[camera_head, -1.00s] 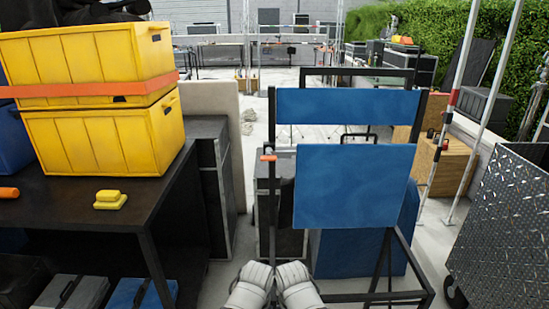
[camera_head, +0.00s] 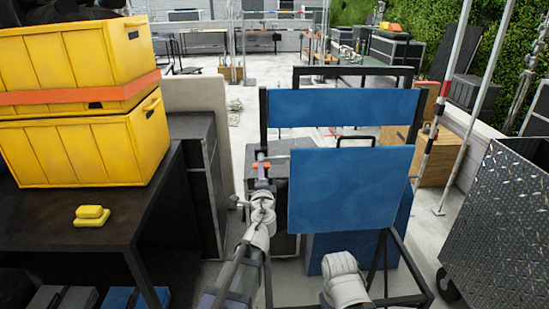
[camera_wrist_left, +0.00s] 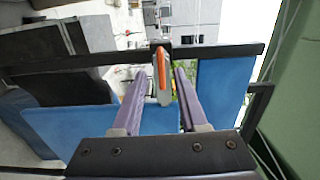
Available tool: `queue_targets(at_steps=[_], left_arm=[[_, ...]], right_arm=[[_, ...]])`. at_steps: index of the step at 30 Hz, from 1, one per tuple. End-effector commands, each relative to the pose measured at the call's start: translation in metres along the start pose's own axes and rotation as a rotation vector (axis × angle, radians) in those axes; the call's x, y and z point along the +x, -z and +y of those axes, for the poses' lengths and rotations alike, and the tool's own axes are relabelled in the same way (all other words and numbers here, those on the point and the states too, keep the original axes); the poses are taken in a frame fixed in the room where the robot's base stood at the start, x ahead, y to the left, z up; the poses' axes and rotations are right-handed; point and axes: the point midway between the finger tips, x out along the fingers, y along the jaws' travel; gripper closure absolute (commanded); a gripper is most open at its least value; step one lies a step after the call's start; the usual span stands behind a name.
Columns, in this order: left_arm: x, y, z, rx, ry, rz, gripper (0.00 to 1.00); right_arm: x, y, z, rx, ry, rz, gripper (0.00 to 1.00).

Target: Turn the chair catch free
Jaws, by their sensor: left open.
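The folding chair has a blue back panel (camera_head: 345,108), a blue seat panel (camera_head: 352,190) and a dark frame. Its orange catch (camera_head: 262,165) is on the left upright, partly covered by my gripper. In the left wrist view the catch (camera_wrist_left: 162,68) hangs from a dark frame bar and points toward me. My left gripper (camera_head: 262,174) is at the catch, with its fingers open. In the left wrist view its two fingers (camera_wrist_left: 160,76) are on either side of the catch, with gaps visible. Part of my right arm shows at the bottom; its gripper does not show.
A dark table (camera_head: 120,205) with stacked yellow crates (camera_head: 75,150) and a yellow block (camera_head: 91,216) stands at the left. Black cases (camera_head: 195,180) stand behind it. A metal-plated cart (camera_head: 500,225) is at the right, with poles beside it.

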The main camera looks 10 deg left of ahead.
Motion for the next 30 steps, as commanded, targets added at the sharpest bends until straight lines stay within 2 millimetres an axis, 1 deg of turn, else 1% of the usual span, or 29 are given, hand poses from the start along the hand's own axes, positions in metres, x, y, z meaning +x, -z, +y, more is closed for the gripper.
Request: queue_targets(at_steps=[6,10,14,21,24,27,30], left_arm=[[0.002,0.001,-0.001,0.014,0.005,0.009,0.57],[0.01,0.001,-0.001,0.013,0.004,0.008,0.57],[0.024,0.002,-0.001,0.013,0.004,0.008,0.57],[0.062,0.002,-0.001,0.012,0.004,0.007,0.57],[0.074,0.002,-0.001,0.012,0.004,0.008,0.57],[0.079,0.002,-0.001,0.012,0.004,0.008,0.57],[0.08,0.002,-0.001,0.012,0.004,0.008,0.57]], right_arm=[[0.0,0.0,0.0,0.0,0.0,0.0,0.5],[0.0,0.0,0.0,0.0,0.0,0.0,0.5],[0.0,0.0,0.0,0.0,0.0,0.0,0.5],[0.0,0.0,0.0,0.0,0.0,0.0,0.5],[0.0,0.0,0.0,0.0,0.0,0.0,0.5],[0.0,0.0,0.0,0.0,0.0,0.0,0.5],[0.0,0.0,0.0,0.0,0.0,0.0,0.5]])
